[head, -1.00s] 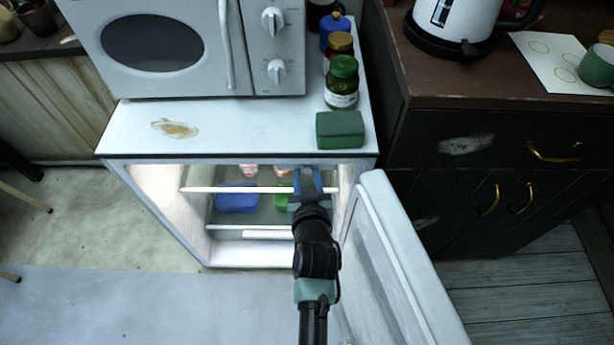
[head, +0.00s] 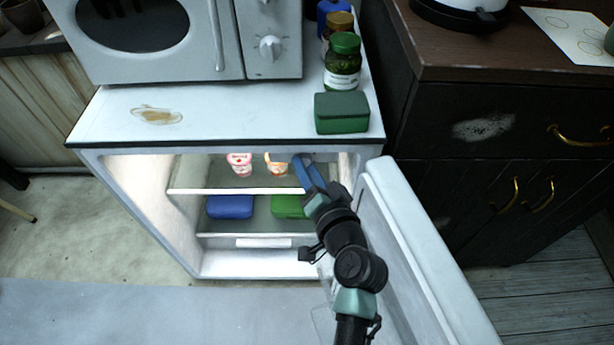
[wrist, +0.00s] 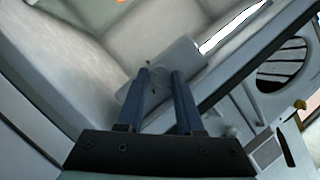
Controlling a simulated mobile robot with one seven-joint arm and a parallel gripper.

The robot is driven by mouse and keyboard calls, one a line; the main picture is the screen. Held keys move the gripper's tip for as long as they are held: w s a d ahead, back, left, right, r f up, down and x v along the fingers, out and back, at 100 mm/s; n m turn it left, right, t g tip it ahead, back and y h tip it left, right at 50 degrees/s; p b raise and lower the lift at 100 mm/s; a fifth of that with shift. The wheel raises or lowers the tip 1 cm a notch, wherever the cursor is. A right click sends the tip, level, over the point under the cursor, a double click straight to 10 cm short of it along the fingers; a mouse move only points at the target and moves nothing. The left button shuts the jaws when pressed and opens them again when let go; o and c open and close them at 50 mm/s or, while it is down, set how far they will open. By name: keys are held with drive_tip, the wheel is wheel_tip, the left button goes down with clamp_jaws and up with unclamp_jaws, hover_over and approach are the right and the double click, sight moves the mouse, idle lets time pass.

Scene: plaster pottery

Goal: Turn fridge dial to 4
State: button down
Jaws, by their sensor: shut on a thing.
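The open fridge (head: 180,210) stands in the middle of the head view, with a white top and a lit inside. My gripper (head: 303,160) reaches into its upper right part, under the top. In the wrist view, my gripper (wrist: 162,72) has its two blue fingers at a pale grey dial housing (wrist: 183,56) on the fridge's inner wall. The fingers are shut on the fridge dial (wrist: 158,82), which shows only in part between them, with small dark marks nearby. Its number cannot be read. In the head view the dial is hidden.
The fridge door (head: 410,250) stands open close to the right of my arm. A pink cup (head: 239,164) and an orange cup (head: 276,165) stand on the upper shelf. A blue box (head: 230,207) and a green box (head: 288,206) sit below. A microwave (head: 200,40) stands on top.

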drive_tip(key=shift+f+m+t+y+b, duration=0.15)
drive_tip(key=shift+m+t+y+b, duration=0.2)
drive_tip(key=shift+m+b, duration=0.5)
drive_tip(key=c, duration=0.5)
unclamp_jaws()
drive_tip(key=shift+c, duration=0.2)
drive_tip(key=v, duration=1.3)
drive_tip(key=shift+p, duration=0.4)
